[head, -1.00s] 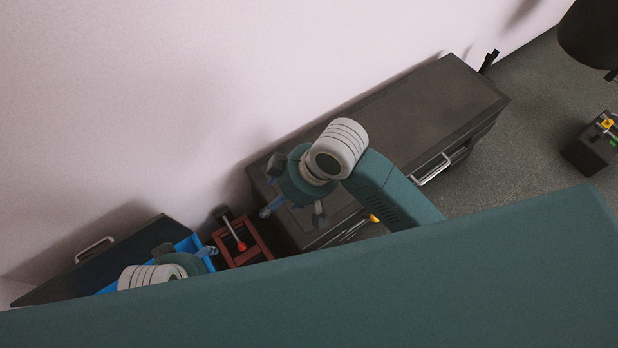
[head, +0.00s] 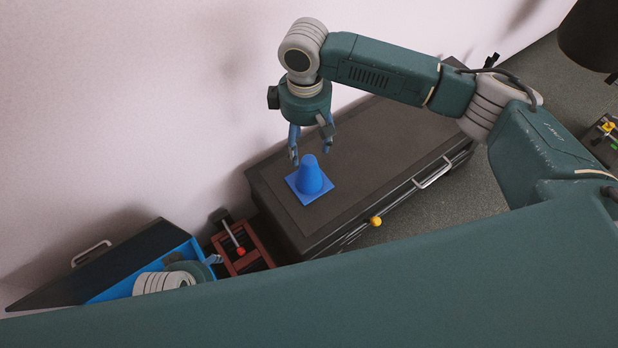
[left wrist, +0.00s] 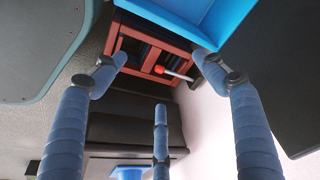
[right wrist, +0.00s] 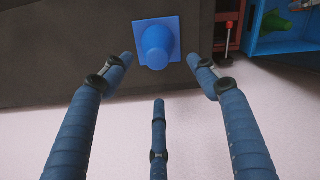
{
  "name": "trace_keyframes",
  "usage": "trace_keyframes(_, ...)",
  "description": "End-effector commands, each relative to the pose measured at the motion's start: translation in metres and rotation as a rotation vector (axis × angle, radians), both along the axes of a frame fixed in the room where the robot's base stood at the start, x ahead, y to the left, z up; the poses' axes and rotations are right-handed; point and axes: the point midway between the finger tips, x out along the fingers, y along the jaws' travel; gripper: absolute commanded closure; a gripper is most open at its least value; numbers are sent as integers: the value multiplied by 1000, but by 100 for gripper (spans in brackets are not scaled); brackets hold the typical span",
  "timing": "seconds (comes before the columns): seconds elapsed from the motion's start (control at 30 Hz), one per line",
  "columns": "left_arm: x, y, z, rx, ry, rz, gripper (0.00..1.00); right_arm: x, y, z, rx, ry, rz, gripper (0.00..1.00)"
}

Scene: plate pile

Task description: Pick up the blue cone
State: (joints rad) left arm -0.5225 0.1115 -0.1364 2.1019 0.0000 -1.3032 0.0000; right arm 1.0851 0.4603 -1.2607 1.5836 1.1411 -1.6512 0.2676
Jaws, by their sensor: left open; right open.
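The blue cone (head: 311,176) stands upright on its square base on the dark cabinet top. My right gripper (head: 311,153) is open and empty just above and behind the cone in the head view. In the right wrist view, the cone (right wrist: 156,46) shows just beyond and between the spread fingertips of my right gripper (right wrist: 160,62), apart from them. My left gripper (left wrist: 160,62) is open and empty in the left wrist view. In the head view it is mostly hidden by my own body. A blue piece at the bottom of the left wrist view may be the cone.
The dark cabinet (head: 385,150) has a handled front, with a yellow knob (head: 376,221) beside it. A red frame with a red-knobbed lever (head: 240,251) stands to its left. Farther left is a blue open box (head: 120,288). The wall rises behind the cabinet.

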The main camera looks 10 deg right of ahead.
Motion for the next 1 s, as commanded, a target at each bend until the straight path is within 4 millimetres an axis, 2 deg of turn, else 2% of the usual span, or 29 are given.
trace_keyframes(0.1,0,1,13,0,-9,1,29,1,0,-17,-1,-2,-1,41)
trace_keyframes(0.33,-1,1,30,-1,-18,2,29,-1,-2,-32,-1,-2,0,41)
trace_keyframes(0.6,-10,3,73,-2,-41,6,29,-5,-6,-67,1,-2,1,41)
trace_keyframes(0.77,-14,4,84,-1,-43,6,29,-4,-7,-74,0,-3,0,41)
trace_keyframes(0.97,-14,4,85,-1,-43,6,29,-4,-6,-74,1,-4,1,41)
trace_keyframes(1.0,-14,4,85,-1,-43,6,29,-4,-6,-74,1,-4,1,47)
